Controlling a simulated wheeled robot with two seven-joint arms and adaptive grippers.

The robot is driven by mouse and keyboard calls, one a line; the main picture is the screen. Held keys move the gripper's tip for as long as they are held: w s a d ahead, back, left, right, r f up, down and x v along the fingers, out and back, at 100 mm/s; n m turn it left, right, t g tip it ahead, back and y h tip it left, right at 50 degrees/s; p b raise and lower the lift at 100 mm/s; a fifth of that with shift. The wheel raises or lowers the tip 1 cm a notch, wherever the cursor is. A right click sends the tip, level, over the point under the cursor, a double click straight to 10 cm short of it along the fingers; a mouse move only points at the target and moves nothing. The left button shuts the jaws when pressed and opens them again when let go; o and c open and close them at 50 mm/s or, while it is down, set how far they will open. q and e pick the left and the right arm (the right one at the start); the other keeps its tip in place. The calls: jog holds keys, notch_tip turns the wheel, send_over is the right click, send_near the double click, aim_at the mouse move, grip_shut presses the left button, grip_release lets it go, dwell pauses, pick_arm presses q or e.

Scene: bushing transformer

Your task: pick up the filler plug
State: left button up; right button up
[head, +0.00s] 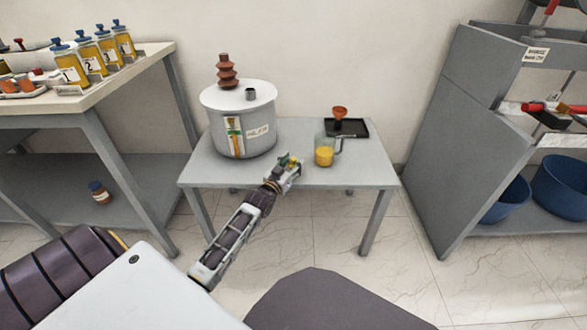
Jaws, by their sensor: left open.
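A grey cylindrical transformer tank (258,138) with a white lid stands on the left part of the grey table. A small dark grey cylinder (250,94) sits upright on the lid, beside a brown ribbed bushing (227,72). It looks like the filler plug in its neck, but it is too small to be sure. My left gripper (291,163) is open near the table's front edge, to the right of and lower in the picture than the tank. It is apart from the small cylinder. Its fingertips are small and partly blurred. My right gripper is not in view.
A glass jug (325,152) of yellow liquid stands just right of my left gripper. Behind it, an orange funnel (340,113) stands at a black tray (361,128). A bench (150,67) with bottles is at left, grey shelving (455,130) at right.

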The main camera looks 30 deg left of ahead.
pick_arm(q)
jog(key=shift+w, duration=0.45)
jog(key=c, duration=0.7)
